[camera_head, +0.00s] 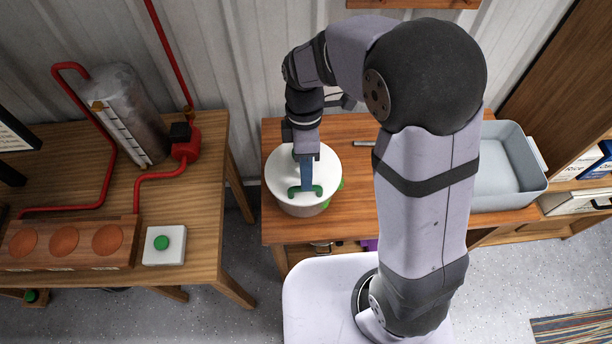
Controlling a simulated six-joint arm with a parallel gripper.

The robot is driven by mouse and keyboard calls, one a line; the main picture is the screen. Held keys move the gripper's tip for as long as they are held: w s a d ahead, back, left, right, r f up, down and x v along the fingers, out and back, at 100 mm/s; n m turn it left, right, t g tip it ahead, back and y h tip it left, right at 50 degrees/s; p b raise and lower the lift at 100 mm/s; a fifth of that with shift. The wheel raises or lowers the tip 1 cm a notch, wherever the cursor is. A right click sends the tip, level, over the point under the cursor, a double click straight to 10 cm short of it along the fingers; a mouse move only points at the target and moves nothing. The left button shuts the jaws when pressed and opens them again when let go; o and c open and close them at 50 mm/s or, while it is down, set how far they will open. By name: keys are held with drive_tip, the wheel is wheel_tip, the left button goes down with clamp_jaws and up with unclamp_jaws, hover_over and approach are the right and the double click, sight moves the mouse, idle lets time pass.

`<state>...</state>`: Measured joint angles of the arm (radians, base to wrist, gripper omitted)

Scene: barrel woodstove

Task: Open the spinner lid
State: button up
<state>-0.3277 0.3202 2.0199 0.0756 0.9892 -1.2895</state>
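The spinner (298,209) is a round pale container on the wooden table, left of my arm. Its white lid (279,174) lies flat over the top and looks seated. A green handle (293,191) shows on the lid, partly hidden behind my gripper. More green shows at the spinner's right side. My gripper (306,185) points down over the lid, with a blue finger at the green handle. I cannot tell whether it touches the handle, or whether its fingers are open or shut on it.
A grey basin (510,150) stands at the table's right end, behind my arm. A metal rod-like handle (363,144) lies near the table's back. The left table (60,175) holds a metal cylinder, red pipes and a white box with a green button (162,243). A gap separates the tables.

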drive_tip(key=shift+s+f, duration=0.15)
drive_tip(key=shift+f, duration=0.65)
drive_tip(key=shift+s+f, duration=0.15)
drive_tip(key=shift+f, duration=0.6)
clamp_jaws()
drive_tip(key=shift+r+p, duration=0.15)
drive_tip(key=shift+p, duration=0.25)
